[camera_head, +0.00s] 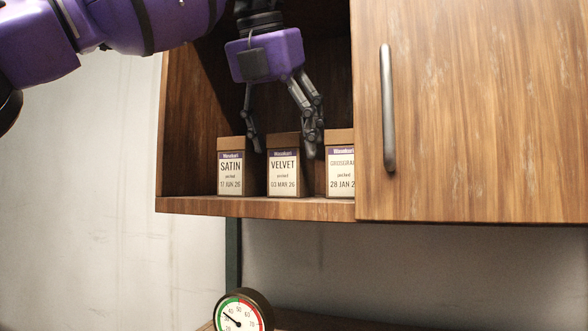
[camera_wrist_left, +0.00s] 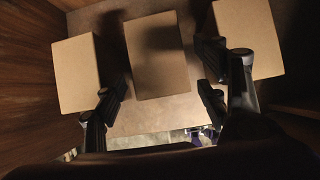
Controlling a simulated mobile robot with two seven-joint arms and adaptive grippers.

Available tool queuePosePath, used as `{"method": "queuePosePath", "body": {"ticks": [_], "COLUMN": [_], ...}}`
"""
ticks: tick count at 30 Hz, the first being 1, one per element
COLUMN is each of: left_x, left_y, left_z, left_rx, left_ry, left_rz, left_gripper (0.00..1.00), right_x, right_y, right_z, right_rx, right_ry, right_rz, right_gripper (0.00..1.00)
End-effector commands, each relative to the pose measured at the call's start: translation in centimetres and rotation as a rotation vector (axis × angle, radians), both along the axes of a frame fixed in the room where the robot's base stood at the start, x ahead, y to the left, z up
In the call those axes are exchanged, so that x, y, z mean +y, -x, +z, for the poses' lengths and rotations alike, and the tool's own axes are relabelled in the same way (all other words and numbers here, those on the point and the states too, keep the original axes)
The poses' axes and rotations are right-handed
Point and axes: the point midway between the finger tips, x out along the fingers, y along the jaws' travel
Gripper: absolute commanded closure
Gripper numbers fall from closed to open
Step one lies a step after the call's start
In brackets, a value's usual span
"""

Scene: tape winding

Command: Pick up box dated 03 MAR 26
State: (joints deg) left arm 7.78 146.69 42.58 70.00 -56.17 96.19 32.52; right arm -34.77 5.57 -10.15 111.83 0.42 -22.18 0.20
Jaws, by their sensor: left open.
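The VELVET box (camera_head: 284,172), dated 03 MAR 26, stands upright in the middle of the open cabinet shelf. The SATIN box (camera_head: 231,172), dated 17 JUN 26, is to its left. A third box (camera_head: 340,174), dated 28 JAN with its right side hidden, is to its right. My left gripper (camera_head: 283,148) is open, pointing down, with its fingers on either side of the VELVET box's top. In the left wrist view, the middle box (camera_wrist_left: 158,58) lies between the open fingers, with gaps at both sides. My right gripper is not in view.
The cabinet shelf edge (camera_head: 260,207) runs in front of the boxes. A wooden door with a metal handle (camera_head: 387,108) covers the cabinet's right part. The neighbouring boxes stand close to the fingers. A round gauge (camera_head: 243,312) is below.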

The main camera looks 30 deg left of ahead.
Motion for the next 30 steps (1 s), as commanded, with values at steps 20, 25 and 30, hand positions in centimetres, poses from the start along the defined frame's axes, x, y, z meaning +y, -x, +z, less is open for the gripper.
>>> {"method": "queuePosePath", "body": {"ticks": [20,25,30], "left_x": [0.4,0.4,0.4], "left_y": [-2.6,-2.5,-2.5], "left_z": [-3.7,-3.7,-3.6], "left_rx": [0.000,0.000,-0.001], "left_ry": [0.001,0.001,0.000], "left_rz": [0.001,0.001,0.001], "left_gripper": [0.45,0.68,0.86], "right_x": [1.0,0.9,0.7], "right_y": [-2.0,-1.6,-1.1], "right_z": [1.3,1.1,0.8], "right_rx": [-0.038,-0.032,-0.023], "right_ry": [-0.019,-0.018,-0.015], "right_rz": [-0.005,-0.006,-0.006], "right_gripper": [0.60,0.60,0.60]}}
